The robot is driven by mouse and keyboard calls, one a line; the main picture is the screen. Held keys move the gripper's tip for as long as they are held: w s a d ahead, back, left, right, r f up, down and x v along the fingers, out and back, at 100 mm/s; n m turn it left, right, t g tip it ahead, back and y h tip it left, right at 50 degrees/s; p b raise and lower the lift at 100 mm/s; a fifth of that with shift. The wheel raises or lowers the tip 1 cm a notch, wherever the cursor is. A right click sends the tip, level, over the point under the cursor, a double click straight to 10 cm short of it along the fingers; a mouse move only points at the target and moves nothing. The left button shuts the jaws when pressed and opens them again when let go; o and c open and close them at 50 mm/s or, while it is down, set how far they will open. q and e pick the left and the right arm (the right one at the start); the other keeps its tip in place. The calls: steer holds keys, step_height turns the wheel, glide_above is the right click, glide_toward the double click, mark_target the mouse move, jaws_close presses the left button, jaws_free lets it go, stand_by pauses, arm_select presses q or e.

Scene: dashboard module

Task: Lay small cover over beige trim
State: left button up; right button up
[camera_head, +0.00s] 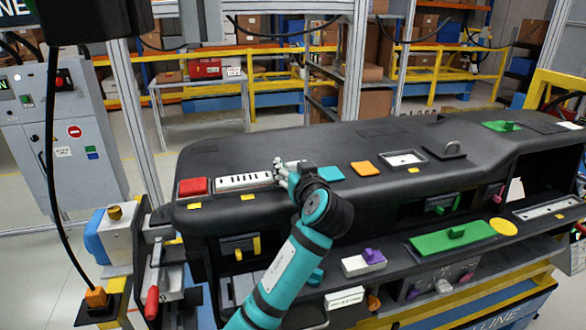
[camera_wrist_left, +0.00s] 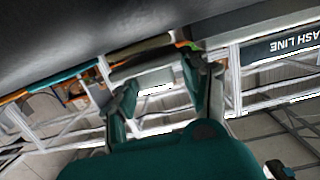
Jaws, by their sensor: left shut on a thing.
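My left gripper (camera_head: 283,168) is over the top of the black dashboard (camera_head: 350,142), at the right end of a pale slotted strip (camera_head: 240,182). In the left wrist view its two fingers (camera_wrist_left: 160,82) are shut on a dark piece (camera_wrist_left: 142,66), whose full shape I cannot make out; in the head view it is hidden. A pale frame with a dark slot (camera_head: 403,158) lies farther right on the dashboard top. A black cover with a raised handle (camera_head: 452,151) lies beside it. I cannot tell which pale part is the beige trim. My right gripper is not in view.
A red block (camera_head: 193,187), a teal pad (camera_head: 331,174) and an orange pad (camera_head: 365,168) sit on the dashboard top. A green panel (camera_head: 453,237) and a yellow disc (camera_head: 503,226) are lower right. A grey cabinet (camera_head: 62,140) stands at the left.

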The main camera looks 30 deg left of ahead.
arm_select(q)
steer(key=shift+f, duration=0.25)
steer(key=o, duration=1.1)
steer(key=shift+w, duration=0.1)
steer(key=shift+s+d, duration=0.15)
steer(key=shift+s, duration=0.05)
steer(key=v, duration=1.1)
steer(key=shift+s+d, duration=0.15)
steer(key=shift+d, duration=0.2)
